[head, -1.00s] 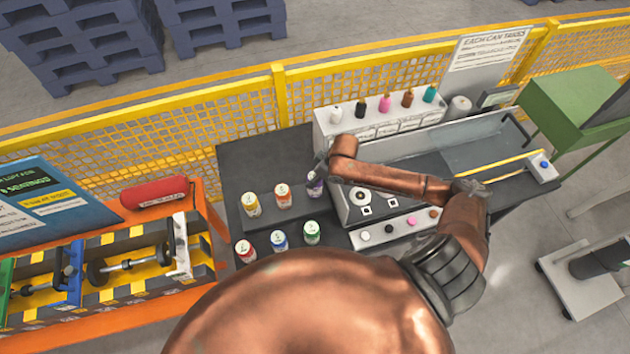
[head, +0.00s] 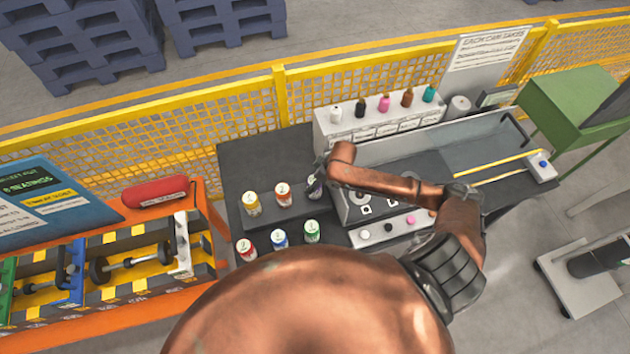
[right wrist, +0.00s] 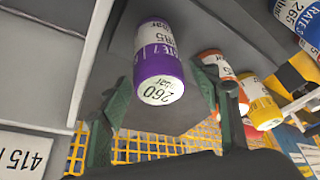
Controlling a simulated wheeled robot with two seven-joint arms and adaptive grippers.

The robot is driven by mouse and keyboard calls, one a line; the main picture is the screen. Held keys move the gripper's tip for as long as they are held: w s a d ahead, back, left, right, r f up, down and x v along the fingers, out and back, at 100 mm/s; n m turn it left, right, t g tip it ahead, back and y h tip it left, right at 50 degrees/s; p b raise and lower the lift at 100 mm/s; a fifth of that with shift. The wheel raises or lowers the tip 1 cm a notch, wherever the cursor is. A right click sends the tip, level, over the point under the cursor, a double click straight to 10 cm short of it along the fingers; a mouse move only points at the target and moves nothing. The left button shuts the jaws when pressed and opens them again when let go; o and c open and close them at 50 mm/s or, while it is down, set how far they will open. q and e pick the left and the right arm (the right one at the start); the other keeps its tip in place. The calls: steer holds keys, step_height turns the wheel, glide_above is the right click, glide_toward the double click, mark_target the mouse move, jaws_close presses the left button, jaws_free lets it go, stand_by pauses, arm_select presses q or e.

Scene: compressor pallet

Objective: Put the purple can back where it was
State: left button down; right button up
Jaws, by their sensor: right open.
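The purple can (right wrist: 158,65) stands on the dark raised step (head: 268,212), at the right end of the back row beside the orange can (head: 283,194). In the head view the purple can (head: 313,191) is partly hidden by my right gripper (head: 319,172). In the right wrist view my right gripper (right wrist: 168,112) is open, one finger on each side of the can with gaps visible. The can's printed end faces the camera. My left gripper is not in view.
A yellow can (head: 251,203) stands left of the orange one. Red (head: 246,250), blue (head: 280,239) and green (head: 312,231) cans stand in the front row. A grey machine (head: 362,208) sits close on the right. Small bottles (head: 384,103) line a white box behind.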

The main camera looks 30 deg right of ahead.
steer(key=v, duration=1.2)
steer(key=shift+b, duration=0.4)
steer(key=shift+d+r, duration=0.1)
steer(key=shift+s, duration=0.1)
